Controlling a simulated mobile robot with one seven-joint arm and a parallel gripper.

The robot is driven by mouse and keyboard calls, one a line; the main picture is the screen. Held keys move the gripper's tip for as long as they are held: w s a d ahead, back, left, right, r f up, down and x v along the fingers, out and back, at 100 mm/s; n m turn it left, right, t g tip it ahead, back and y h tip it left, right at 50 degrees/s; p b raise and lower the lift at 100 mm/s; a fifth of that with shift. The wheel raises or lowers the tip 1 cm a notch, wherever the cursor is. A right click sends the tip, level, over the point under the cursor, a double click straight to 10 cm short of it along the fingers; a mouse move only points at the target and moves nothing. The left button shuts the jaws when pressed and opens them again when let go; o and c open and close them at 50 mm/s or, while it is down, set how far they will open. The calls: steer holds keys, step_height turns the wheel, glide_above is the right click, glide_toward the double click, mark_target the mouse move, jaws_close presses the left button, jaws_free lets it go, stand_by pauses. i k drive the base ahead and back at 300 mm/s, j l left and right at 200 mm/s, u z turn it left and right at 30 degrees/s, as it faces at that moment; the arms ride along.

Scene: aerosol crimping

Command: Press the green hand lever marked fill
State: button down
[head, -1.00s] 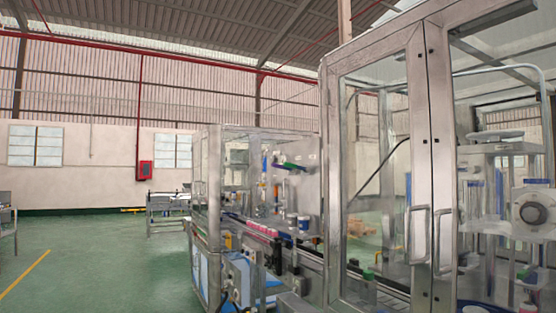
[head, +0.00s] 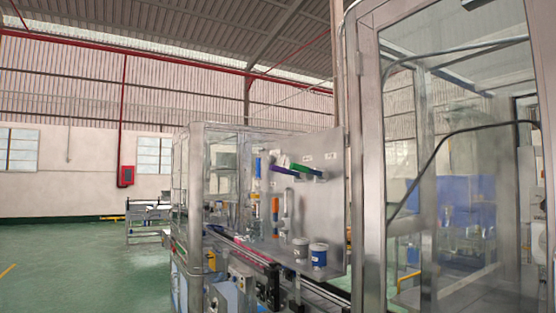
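A green hand lever (head: 307,169) sticks out from an upright grey panel (head: 327,190) on the machine, right of the picture's middle. A purple lever (head: 280,169) sits just left of it and a blue upright handle (head: 258,167) further left. Small white labels show on the panel near the levers, but their words are too small to read. My gripper is not in view, and nothing visible touches the green lever.
A tall framed glass cabinet (head: 369,170) stands close on the right. Green floor (head: 75,270) is open on the left. A red box (head: 126,176) hangs on the far wall.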

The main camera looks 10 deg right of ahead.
mark_target(321, 175)
steer(key=i+l+u, duration=0.1)
steer(key=i, duration=0.75)
